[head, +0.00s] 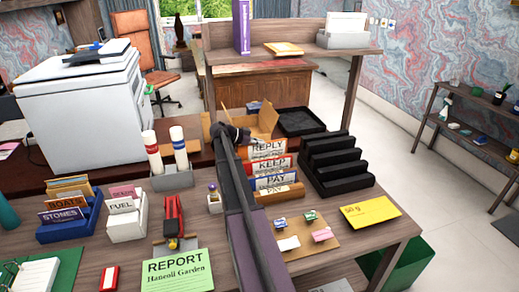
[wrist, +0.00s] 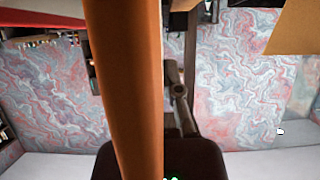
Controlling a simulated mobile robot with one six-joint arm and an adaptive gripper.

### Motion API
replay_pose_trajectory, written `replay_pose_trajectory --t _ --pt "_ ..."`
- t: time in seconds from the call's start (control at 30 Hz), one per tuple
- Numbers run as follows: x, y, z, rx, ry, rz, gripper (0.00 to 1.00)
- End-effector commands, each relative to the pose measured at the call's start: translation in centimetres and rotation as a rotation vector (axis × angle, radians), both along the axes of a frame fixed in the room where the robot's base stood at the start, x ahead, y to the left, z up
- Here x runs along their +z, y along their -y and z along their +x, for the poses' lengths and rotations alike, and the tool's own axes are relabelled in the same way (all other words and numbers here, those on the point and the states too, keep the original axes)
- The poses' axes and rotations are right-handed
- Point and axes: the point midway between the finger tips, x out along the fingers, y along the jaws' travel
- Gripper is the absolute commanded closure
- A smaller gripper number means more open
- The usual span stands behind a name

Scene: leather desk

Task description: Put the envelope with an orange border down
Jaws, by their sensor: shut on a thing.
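My gripper (head: 232,133) is at the far end of my arm, above the back of the desk beside the letter rack, seen small and partly edge-on in the head view. In the wrist view, a long orange-brown strip (wrist: 128,80) runs from top to bottom between the dark fingers (wrist: 165,160). I take this to be the envelope with an orange border, held in the shut gripper; its face and border cannot be made out. In the head view the held thing is hidden or too thin to tell.
The letter rack (head: 281,196) has cards marked REPLY, KEEP and PAY, right of my arm. An open cardboard box (head: 262,121) and a black tray (head: 300,121) stand behind. A black stepped sorter (head: 335,165) is to the right. A yellow envelope (head: 370,212) lies near the right edge.

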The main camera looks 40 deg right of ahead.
Motion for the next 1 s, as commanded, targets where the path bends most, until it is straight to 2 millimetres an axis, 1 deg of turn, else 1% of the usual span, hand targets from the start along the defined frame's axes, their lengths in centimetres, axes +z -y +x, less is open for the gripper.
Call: replay_pose_trajectory --t 0.03,0.13,0.53,0.7,0.73,0.77,0.8,0.83,1.0 --pt "-0.72 0.01 -0.02 0.0 0.0 0.0 1.0" --pt "-1.09 0.03 -0.01 0.0 0.0 0.0 1.0" --pt "-1.11 0.06 -0.04 -0.001 0.0 0.0 1.0" --pt "-1.53 0.07 -0.06 -0.001 0.0 0.0 1.0" --pt "-1.41 0.07 -0.06 -0.001 0.0 0.0 0.84" --pt "-1.38 0.08 -0.06 -0.001 0.0 0.0 0.75" --pt "-1.38 0.08 -0.06 -0.001 0.0 0.0 0.63" --pt "-1.38 0.08 -0.06 -0.001 0.0 0.0 0.57" --pt "-1.38 0.09 -0.07 -0.001 0.0 0.0 0.57"
